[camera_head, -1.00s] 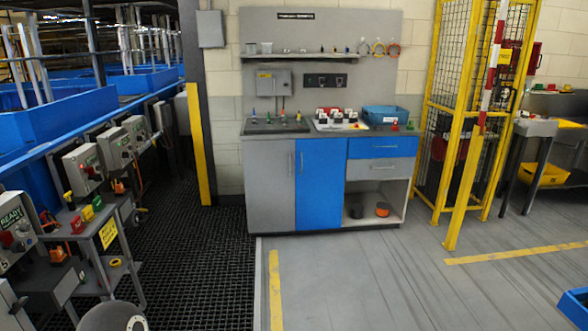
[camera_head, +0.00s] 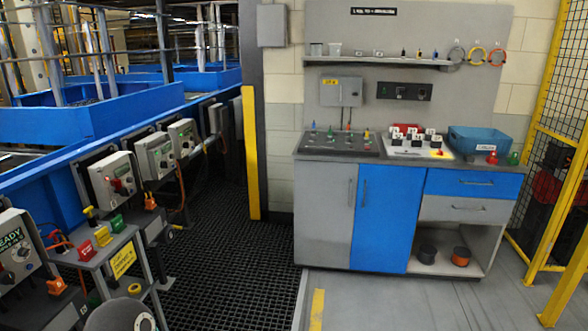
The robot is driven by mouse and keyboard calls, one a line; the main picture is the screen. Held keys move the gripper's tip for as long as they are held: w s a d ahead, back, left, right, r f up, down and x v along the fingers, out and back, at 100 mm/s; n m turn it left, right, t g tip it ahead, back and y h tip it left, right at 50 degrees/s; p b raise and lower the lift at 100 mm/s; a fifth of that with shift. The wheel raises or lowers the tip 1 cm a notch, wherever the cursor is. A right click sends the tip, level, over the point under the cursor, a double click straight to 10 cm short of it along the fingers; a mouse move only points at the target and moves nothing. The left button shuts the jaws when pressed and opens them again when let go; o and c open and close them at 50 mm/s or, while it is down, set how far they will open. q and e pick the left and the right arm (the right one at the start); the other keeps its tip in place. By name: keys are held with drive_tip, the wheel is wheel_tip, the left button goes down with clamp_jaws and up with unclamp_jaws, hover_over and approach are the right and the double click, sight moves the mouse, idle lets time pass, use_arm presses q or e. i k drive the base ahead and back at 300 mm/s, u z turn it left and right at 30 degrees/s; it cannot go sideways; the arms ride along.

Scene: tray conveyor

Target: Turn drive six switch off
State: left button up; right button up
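A row of grey drive control boxes runs along the blue conveyor on the left. The nearest box (camera_head: 17,262) has a green-lit READY display and is cut by the left edge. The second box (camera_head: 113,184) has a red switch on its front. A third box (camera_head: 157,157) and a fourth box (camera_head: 182,138) stand farther back. Their numbers are too small to read, so I cannot tell which is drive six or how its switch is set.
A small stand (camera_head: 104,255) with red, yellow and green blocks stands before the boxes. Dark grating (camera_head: 215,270) forms a clear aisle beside them. A workbench (camera_head: 324,218) stands ahead, with a yellow post (camera_head: 251,150) at its left and a yellow cage (camera_head: 545,170) at right.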

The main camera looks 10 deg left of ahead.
sight(124, 191)
drive_tip(key=u, duration=0.5)
drive_tip(key=i, duration=1.2)
drive_tip(key=u, duration=0.9)
drive_tip(key=i, duration=0.2)
drive_tip(key=u, duration=0.1)
drive_tip(key=k, duration=0.7)
drive_tip(key=u, duration=0.05)
drive_tip(key=i, duration=1.55)
drive_tip(key=z, duration=0.4)
